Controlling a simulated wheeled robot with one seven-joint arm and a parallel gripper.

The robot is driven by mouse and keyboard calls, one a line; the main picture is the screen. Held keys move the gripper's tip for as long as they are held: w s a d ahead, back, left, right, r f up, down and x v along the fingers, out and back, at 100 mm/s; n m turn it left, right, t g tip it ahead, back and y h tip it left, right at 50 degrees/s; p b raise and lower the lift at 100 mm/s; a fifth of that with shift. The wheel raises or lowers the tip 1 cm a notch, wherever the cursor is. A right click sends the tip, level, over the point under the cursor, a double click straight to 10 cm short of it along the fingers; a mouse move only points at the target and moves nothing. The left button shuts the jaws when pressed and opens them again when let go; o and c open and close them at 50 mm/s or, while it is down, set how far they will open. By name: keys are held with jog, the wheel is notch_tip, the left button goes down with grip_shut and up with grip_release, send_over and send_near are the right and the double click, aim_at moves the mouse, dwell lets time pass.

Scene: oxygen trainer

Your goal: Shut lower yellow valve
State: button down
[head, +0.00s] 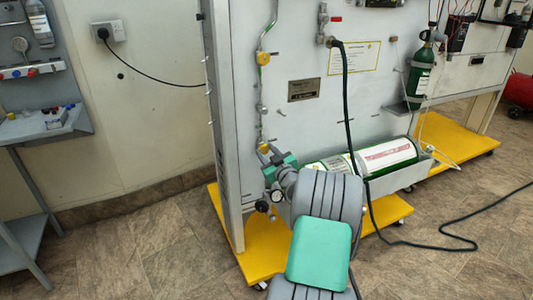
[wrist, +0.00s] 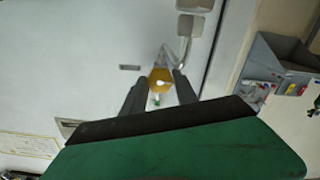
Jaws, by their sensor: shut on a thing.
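The lower yellow valve (head: 263,148) sits low on the thin pipe at the left side of the grey panel. My gripper (head: 268,156) reaches it from below and in front, and partly hides it. In the wrist view the yellow valve (wrist: 160,76) shows between the two dark fingertips of my gripper (wrist: 160,83), which is shut on it. A small green part shows just below the valve there. The exact angle of its handle is hard to tell. A second yellow valve (head: 263,57) sits higher on the same pipe, apart from my gripper.
A green and white cylinder (head: 385,155) lies in a holder at the panel's foot, right of my gripper. A dark hose (head: 347,105) hangs down the panel to the floor. A yellow base (head: 262,258) juts out below. A side table (head: 45,130) stands at left.

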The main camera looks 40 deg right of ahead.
jog(key=shift+m, duration=0.3)
jog(key=m, duration=0.8)
jog(key=shift+p, duration=0.4)
jog(key=m+p, duration=0.1)
jog(key=m, duration=0.3)
jog(key=shift+r+m+p, duration=0.1)
jog(key=shift+m+p, duration=0.2)
jog(key=shift+p, duration=0.1)
jog(key=shift+m+p, duration=0.8)
jog(key=shift+m, duration=1.1)
jog(key=c, duration=0.9)
grip_release()
jog(key=shift+c, duration=0.2)
jog(key=shift+s, duration=0.1)
